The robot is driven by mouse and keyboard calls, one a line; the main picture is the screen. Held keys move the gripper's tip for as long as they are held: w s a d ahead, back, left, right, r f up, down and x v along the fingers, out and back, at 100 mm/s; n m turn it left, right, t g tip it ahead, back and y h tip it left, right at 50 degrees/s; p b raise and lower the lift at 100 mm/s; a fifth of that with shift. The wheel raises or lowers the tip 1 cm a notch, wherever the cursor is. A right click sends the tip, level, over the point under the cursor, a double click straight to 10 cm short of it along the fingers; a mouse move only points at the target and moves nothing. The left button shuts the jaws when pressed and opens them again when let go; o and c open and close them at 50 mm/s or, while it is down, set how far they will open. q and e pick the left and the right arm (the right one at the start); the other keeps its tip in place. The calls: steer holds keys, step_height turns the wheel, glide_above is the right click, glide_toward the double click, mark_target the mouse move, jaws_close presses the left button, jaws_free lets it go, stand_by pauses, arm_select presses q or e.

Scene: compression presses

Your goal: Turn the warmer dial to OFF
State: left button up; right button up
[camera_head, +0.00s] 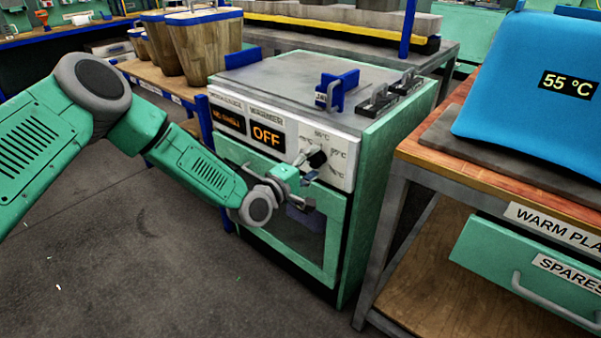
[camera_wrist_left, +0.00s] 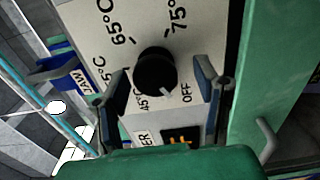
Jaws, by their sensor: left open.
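The warmer dial (camera_head: 318,158) is a black round knob on the pale front panel of the green press, and it also shows in the left wrist view (camera_wrist_left: 155,70). Its white mark points down and right, between the 45°C and OFF labels. The warmer display (camera_head: 267,136) reads OFF in orange. My left gripper (camera_head: 309,176) is at the panel, just in front of the dial. In the left wrist view its open fingers (camera_wrist_left: 162,77) stand on both sides of the dial, with visible gaps. My right gripper is not in view.
A blue clamp (camera_head: 337,91) stands on the press top (camera_head: 290,78). To the right, a wooden bench (camera_head: 450,172) carries a blue cover reading 55 °C (camera_head: 530,85). Wooden buckets (camera_head: 205,50) stand on a bench behind left. The floor at front left is clear.

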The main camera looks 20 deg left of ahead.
arm_select(q)
steer(key=v, duration=1.1)
steer(key=shift+s+f, duration=0.1)
steer(key=shift+s, duration=0.05)
steer(key=w+d+m, duration=0.1)
steer(key=w+m, duration=0.2)
steer(key=m, duration=0.3)
steer(key=w+d+m, duration=0.1)
steer(key=w+m, duration=0.2)
steer(key=m, duration=0.3)
steer(key=w+d+m+p, duration=0.1)
steer(key=w+m, duration=0.3)
steer(key=m, duration=0.3)
steer(key=shift+w+d+r, duration=0.1)
steer(key=shift+d+r, duration=0.25)
steer(key=shift+r, duration=0.05)
steer(key=shift+w+d, duration=0.25)
steer(key=shift+w, duration=0.35)
steer(key=shift+r, duration=0.1)
